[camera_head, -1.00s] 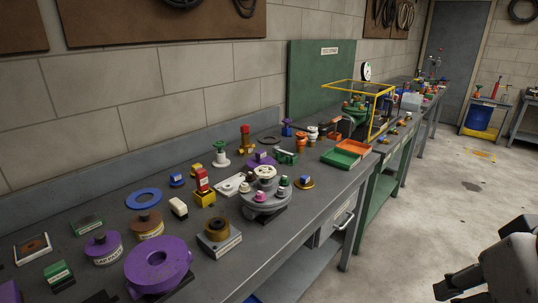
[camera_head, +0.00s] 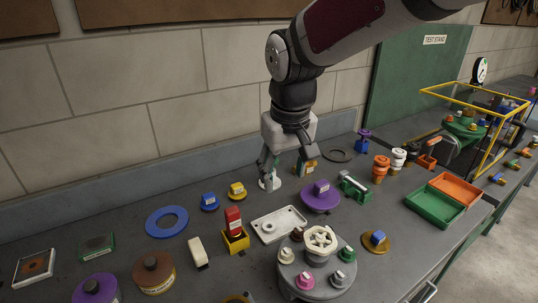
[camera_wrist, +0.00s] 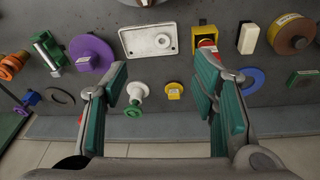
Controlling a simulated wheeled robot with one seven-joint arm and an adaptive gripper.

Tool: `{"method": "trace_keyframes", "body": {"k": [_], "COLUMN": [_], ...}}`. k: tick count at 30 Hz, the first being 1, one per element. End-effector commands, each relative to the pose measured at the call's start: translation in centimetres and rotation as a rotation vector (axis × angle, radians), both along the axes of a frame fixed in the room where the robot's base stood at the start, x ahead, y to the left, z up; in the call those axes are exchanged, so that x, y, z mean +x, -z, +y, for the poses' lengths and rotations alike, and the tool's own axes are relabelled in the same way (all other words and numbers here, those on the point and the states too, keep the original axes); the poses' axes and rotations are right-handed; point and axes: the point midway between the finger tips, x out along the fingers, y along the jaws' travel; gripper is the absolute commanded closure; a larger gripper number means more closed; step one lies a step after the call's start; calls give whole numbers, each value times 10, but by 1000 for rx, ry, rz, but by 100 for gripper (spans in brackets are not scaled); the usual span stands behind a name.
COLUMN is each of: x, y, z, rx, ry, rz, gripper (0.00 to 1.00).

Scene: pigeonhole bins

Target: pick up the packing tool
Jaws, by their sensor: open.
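No label I can read names the packing tool, so I cannot tell which piece it is. My gripper (camera_head: 286,168) is open and empty above the back of the bench. A white spool-like piece with a green top (camera_wrist: 135,98) stands between its fingers in the wrist view, nearer the left finger. In the head view its white base (camera_head: 269,184) shows below the left finger, and the finger partly hides its top. A small yellow block (camera_wrist: 174,90) lies between the fingers too. A red piece (camera_head: 233,217) stands in a yellow holder (camera_head: 236,241) further forward.
Orange and green trays (camera_head: 436,206) lie to the right. The wall stands close behind my gripper.

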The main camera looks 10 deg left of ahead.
Motion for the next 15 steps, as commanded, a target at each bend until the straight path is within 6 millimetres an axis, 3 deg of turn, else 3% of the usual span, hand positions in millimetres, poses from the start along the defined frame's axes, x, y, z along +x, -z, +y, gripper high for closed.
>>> {"method": "trace_keyframes", "body": {"k": [1, 3, 6, 10, 15], "x": [6, 13, 18, 20, 22], "y": [13, 27, 45, 60, 77], "z": [23, 49, 78, 101, 110], "rx": [0, 3, 8, 13, 14], "ry": [-35, -72, -110, -139, -149], "rz": [21, 38, 59, 75, 83], "gripper": [47, 47, 47, 47, 47]}}
